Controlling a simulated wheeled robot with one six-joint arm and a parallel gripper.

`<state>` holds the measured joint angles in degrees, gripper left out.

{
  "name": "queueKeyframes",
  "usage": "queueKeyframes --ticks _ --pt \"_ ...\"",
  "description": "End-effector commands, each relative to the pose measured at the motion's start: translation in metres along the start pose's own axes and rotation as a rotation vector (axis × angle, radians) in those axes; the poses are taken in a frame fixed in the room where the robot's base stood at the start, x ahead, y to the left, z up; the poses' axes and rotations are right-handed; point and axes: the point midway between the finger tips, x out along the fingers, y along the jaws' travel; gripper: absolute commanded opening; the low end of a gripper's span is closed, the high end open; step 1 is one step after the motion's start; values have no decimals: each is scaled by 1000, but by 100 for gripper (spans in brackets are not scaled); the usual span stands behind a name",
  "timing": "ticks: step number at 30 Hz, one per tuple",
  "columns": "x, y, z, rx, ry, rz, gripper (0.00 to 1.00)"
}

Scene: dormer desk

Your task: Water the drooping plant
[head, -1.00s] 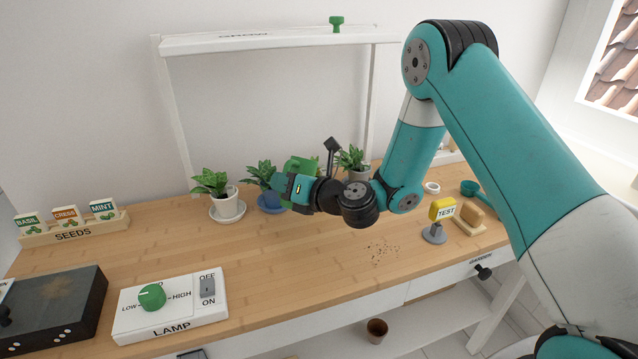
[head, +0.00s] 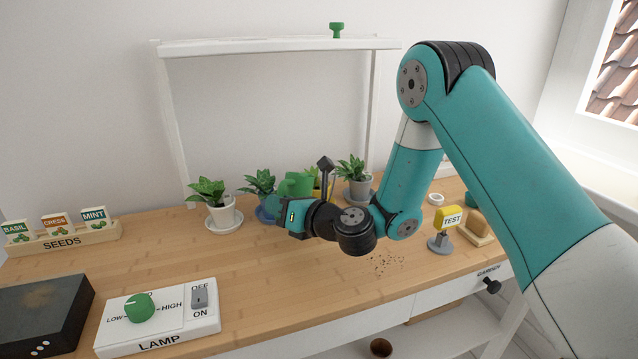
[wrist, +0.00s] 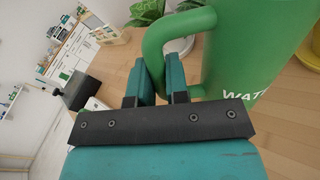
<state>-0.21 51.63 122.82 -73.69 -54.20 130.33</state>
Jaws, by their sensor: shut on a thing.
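My gripper (head: 293,212) is shut on the handle of the green watering can (head: 296,184). In the wrist view the fingers (wrist: 160,85) close on the handle, and the can's body (wrist: 245,45) with part of its lettering fills the right side. The can is in front of a row of plants. A plant in a white pot (head: 221,211) stands at left, one over a blue saucer (head: 263,213) beside it, and one in a grey pot (head: 357,188) at right. A yellow pot (head: 318,192) is mostly hidden behind can and arm. I cannot tell which plant droops.
A white frame (head: 280,45) spans above the plants. The lamp box (head: 160,325), seed rack (head: 65,240) and dark box (head: 40,315) are at left. Crumbs (head: 385,263) lie on the otherwise clear desk middle.

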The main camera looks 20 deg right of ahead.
Motion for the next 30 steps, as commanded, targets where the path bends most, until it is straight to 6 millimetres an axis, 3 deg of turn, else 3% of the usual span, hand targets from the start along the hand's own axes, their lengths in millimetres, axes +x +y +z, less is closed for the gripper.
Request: queueKeyframes --ticks 19,30 --pt "2 0 -41 -247 -52 4 0" --pt "3 3 -44 -404 -86 5 0"
